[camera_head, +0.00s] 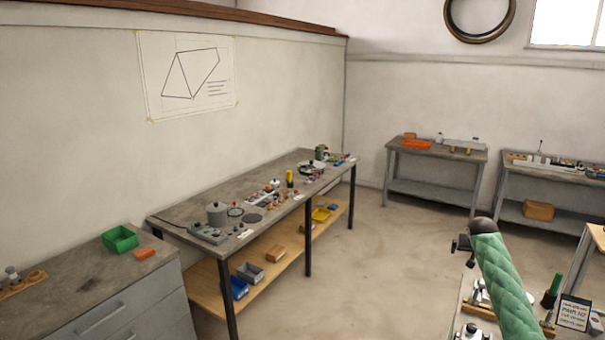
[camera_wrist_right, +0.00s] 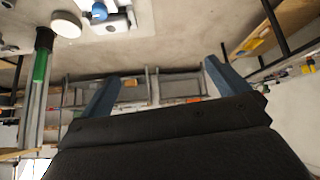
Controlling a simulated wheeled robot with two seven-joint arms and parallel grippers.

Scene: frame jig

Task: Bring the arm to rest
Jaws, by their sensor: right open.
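My right arm, in a green quilted sleeve (camera_head: 503,285), rises from the lower right of the head view. At its dark upper end my right gripper (camera_head: 463,246) shows small and dark, pointing left. In the right wrist view my right gripper (camera_wrist_right: 163,70) has its two blue-grey fingers wide apart, with nothing between them. The fingers appear clear of any surface. My left gripper is not in view.
A bench with a green-handled tool (camera_head: 551,290) and a small sign (camera_head: 573,312) lies beside and below the sleeve. A long workbench (camera_head: 180,216) and a drawer cabinet (camera_head: 75,292) stand at left. The floor (camera_head: 385,270) between is clear.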

